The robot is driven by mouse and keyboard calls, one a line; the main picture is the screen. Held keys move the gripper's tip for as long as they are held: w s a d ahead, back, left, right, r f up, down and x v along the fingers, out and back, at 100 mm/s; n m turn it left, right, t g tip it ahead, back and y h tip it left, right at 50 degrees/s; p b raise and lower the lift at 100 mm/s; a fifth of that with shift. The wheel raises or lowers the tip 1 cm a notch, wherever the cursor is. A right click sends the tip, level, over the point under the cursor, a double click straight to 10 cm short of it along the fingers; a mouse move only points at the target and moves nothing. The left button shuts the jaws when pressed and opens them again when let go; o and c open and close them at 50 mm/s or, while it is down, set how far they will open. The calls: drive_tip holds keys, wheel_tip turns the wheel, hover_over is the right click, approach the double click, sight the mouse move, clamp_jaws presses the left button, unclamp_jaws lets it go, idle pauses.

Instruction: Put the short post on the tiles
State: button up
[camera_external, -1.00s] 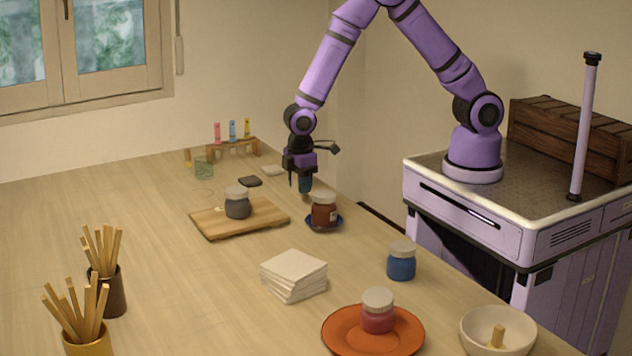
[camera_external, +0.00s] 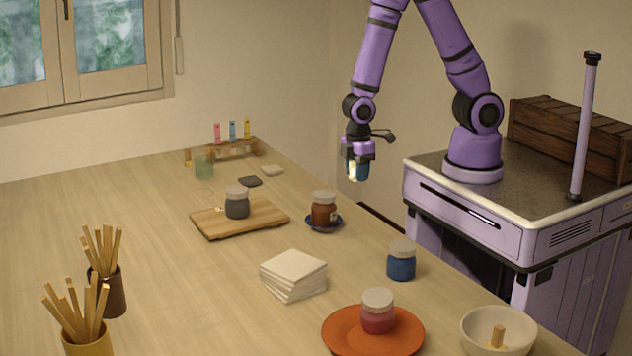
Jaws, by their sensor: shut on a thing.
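The tiles (camera_external: 291,281) are a stack of several pale square slabs on the wooden table. My gripper (camera_external: 357,172) hangs in the air beyond the table's right edge in the picture, behind and to the right of the tiles. It is shut on a small pale cream piece, which I take to be the short post (camera_external: 352,171). The dark finger covers part of the piece. The top of the stack is bare.
A blue jar (camera_external: 401,265), a pink jar (camera_external: 377,318) on an orange plate (camera_external: 343,344) and a bowl (camera_external: 470,324) stand right of the tiles. A brown jar (camera_external: 323,213) and a board (camera_external: 207,223) with a grey jar (camera_external: 237,206) lie behind. The table's left middle is clear.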

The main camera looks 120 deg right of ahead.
drive_tip(key=r, duration=1.1)
drive_tip(key=shift+w+a+r, duration=0.1)
drive_tip(key=shift+w+a, duration=0.2)
drive_tip(key=shift+w, duration=0.1)
drive_tip(key=w+a, duration=1.3)
drive_tip(key=a, duration=0.1)
drive_tip(key=w+a, duration=0.3)
drive_tip(key=a, duration=0.5)
drive_tip(key=w+a, duration=0.2)
drive_tip(key=a, duration=0.7)
hover_over(305, 261)
drive_tip(key=shift+m, duration=0.3)
drive_tip(key=f, duration=0.6)
drive_tip(key=shift+s+d+f, duration=0.1)
drive_tip(key=shift+s+f, duration=0.1)
drive_tip(key=shift+f, duration=0.15)
drive_tip(key=shift+w+f, duration=0.1)
drive_tip(key=shift+w, duration=0.1)
drive_tip(key=shift+f, duration=1.7)
drive_tip(key=shift+f, duration=0.1)
